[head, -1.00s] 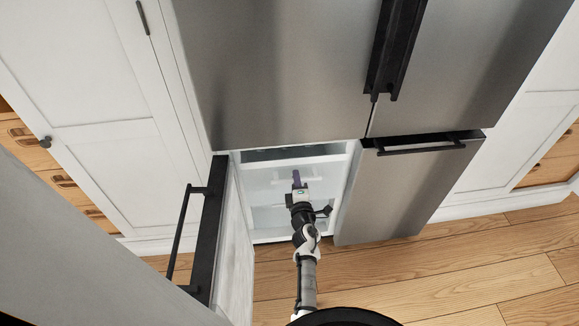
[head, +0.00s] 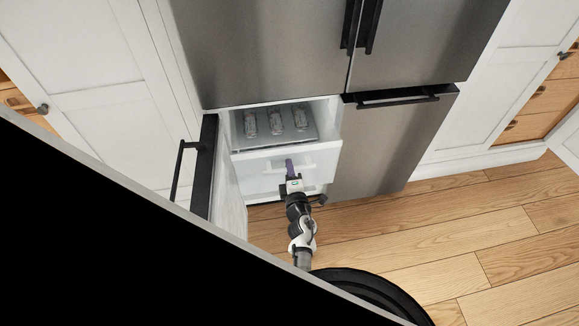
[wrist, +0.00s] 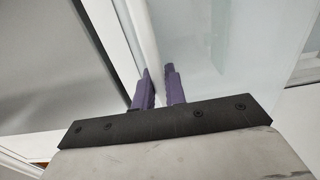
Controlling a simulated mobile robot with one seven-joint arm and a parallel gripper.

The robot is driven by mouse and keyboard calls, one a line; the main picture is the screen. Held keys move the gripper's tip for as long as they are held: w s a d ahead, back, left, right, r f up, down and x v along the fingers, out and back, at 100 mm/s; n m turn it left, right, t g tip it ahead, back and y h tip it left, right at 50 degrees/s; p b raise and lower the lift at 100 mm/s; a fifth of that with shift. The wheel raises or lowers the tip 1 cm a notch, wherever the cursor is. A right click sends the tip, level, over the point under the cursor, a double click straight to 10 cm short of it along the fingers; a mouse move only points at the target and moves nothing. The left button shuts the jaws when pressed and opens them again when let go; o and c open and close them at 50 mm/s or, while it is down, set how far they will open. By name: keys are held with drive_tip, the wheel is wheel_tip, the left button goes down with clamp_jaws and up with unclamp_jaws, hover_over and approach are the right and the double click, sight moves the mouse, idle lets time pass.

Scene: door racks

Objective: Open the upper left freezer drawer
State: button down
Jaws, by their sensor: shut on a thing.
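The left freezer compartment is open, and its white upper drawer (head: 245,166) stands partly pulled out. Several clear-wrapped packages (head: 275,121) lie inside the drawer. My gripper (head: 289,163) is at the drawer's front, shut on its pale handle (head: 308,166). In the wrist view the purple fingers of my gripper (wrist: 158,75) lie on either side of the white handle bar (wrist: 146,38). The exact contact between fingers and bar is partly hidden.
The left freezer door (head: 228,185) is swung open at the left, with its black handle (head: 180,168) outward. The right freezer door (head: 385,145) is closed. White cabinets (head: 95,90) flank the fridge. Wooden floor (head: 430,235) is clear at the right.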

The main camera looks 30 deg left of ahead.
idle(0.3)
drive_tip(key=c, duration=1.4)
unclamp_jaws()
drive_tip(key=shift+c, duration=0.2)
drive_tip(key=shift+s+d, duration=0.1)
